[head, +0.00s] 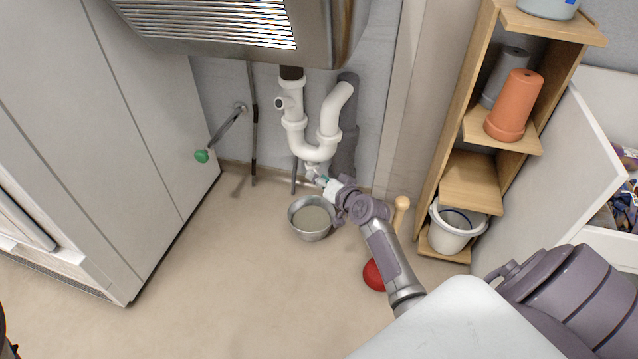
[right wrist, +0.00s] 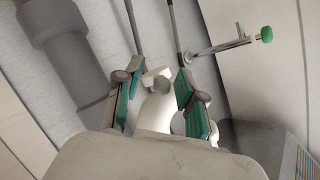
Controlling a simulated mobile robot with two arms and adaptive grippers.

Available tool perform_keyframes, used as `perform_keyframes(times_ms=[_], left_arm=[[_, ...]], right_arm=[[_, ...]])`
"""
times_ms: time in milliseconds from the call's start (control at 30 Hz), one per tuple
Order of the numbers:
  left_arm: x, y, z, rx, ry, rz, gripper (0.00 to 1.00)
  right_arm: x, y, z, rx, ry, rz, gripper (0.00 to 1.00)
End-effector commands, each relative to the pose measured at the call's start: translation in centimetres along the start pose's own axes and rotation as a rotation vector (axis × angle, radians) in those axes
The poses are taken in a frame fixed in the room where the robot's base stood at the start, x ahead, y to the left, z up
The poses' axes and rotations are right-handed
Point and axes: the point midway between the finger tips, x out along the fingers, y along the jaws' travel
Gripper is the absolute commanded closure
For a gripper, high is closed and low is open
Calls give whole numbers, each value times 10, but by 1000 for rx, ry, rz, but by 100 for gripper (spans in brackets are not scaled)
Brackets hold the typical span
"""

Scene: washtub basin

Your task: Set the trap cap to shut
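The white U-shaped drain trap (head: 315,148) hangs under the basin. Its small cap (head: 311,169) is at the bottom of the bend, partly hidden by my right gripper (head: 322,180). In the right wrist view the white cap (right wrist: 157,76), with a grey round end, lies between the green-padded fingers of my right gripper (right wrist: 159,72). The fingers are apart, with a gap visible beside the cap; I cannot tell whether either pad touches it. Whether the cap is turned open or shut is unclear. My left gripper is not seen.
A metal bowl (head: 298,222) stands on the floor below the trap. A green-handled valve (head: 202,156) sticks out at left, near the white cabinet (head: 150,110). A plunger with a red cup (head: 374,275), a wooden shelf (head: 470,185) and a white bucket (head: 447,238) are at right.

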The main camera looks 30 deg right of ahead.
Motion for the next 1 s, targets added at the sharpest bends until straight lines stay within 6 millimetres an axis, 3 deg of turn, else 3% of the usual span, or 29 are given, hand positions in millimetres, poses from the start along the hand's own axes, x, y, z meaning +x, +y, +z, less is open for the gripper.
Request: perform_keyframes(times_ms=[333, 567, 1000], left_arm=[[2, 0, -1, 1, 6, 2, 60], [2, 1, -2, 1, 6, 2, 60], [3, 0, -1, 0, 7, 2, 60]], right_arm=[[4, 0, 0, -1, 0, 0, 61], [4, 0, 0, -1, 0, 0, 99], [4, -1, -1, 1, 3, 3, 100]])
